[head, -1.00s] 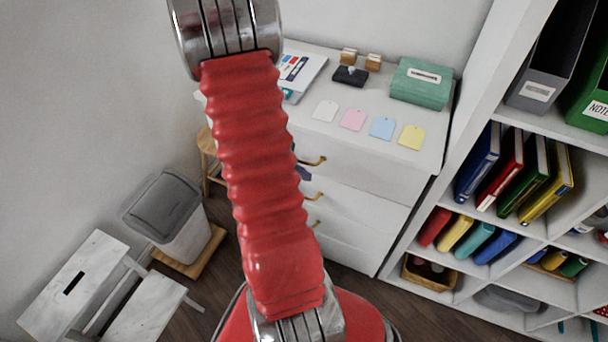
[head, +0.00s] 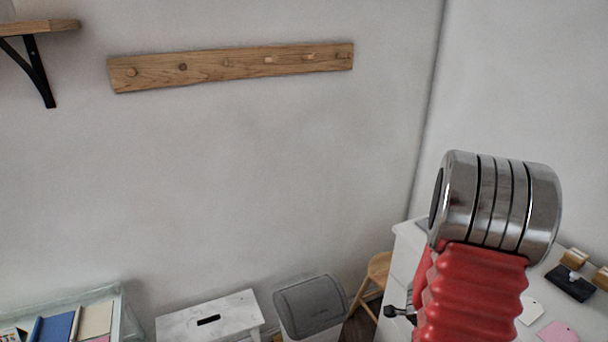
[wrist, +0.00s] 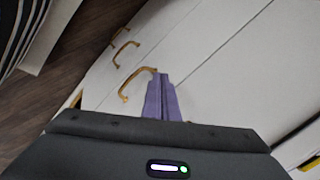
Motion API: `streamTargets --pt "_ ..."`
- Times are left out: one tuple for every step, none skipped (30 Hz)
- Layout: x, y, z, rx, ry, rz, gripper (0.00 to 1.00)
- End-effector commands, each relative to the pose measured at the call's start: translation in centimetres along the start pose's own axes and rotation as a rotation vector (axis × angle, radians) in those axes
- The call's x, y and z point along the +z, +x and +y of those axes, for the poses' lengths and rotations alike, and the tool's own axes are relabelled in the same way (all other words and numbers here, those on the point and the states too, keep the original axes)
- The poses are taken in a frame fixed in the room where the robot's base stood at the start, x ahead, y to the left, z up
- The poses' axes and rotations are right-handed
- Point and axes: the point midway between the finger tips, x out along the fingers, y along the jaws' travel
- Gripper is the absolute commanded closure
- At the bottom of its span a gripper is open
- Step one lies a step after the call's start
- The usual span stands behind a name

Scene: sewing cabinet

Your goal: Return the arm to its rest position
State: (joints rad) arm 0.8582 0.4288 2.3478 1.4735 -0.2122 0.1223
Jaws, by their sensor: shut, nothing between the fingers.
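My arm, a red ribbed sleeve with a banded metal joint, stands at the right of the head view, in front of the white cabinet (head: 405,243). My gripper (wrist: 162,97) shows in the wrist view as two purple fingers lying together, shut with nothing between them. It points toward the white drawer fronts (wrist: 225,60). A brass drawer handle (wrist: 134,84) appears just left of the fingertips; I cannot tell whether they touch. In the head view the fingers are not clearly visible.
A grey-lidded bin (head: 310,308), a white step stool (head: 210,318) and a wooden stool (head: 377,270) stand left of the cabinet. A wooden peg rail (head: 230,66) hangs on the wall. A black stamp block (head: 570,283) and paper tags lie on the cabinet top.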

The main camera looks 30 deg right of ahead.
Motion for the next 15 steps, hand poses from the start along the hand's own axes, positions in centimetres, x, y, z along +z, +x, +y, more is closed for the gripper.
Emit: streamTargets --pt "1.8 -1.1 -0.8 -0.027 -0.074 -0.061 1.0" --pt "2.9 -1.7 -1.2 -0.042 -0.12 -0.097 1.0" --pt "4.4 -2.7 -1.6 -0.061 -0.185 -0.144 1.0" --pt "5.4 -3.5 -1.8 -0.074 -0.233 -0.178 1.0" --pt "6.5 -4.3 -1.9 -0.087 -0.284 -0.211 1.0" --pt "8.0 -5.5 -2.0 -0.104 -0.352 -0.256 1.0" --pt "9.1 -6.4 -1.9 -0.114 -0.404 -0.287 1.0" --pt "10.1 -7.4 -1.9 -0.125 -0.455 -0.317 1.0" --pt "11.4 -8.8 -1.7 -0.14 -0.526 -0.355 1.0" --pt "12.3 -9.8 -1.5 -0.149 -0.579 -0.382 1.0" --pt "13.1 -10.8 -1.2 -0.158 -0.631 -0.407 1.0" --pt "14.2 -12.1 -0.8 -0.169 -0.7 -0.437 1.0" --pt "14.8 -13.1 -0.4 -0.175 -0.751 -0.459 1.0" --pt "15.5 -14.1 0.0 -0.182 -0.801 -0.479 1.0" --pt "16.2 -15.3 0.6 -0.189 -0.868 -0.503 1.0"
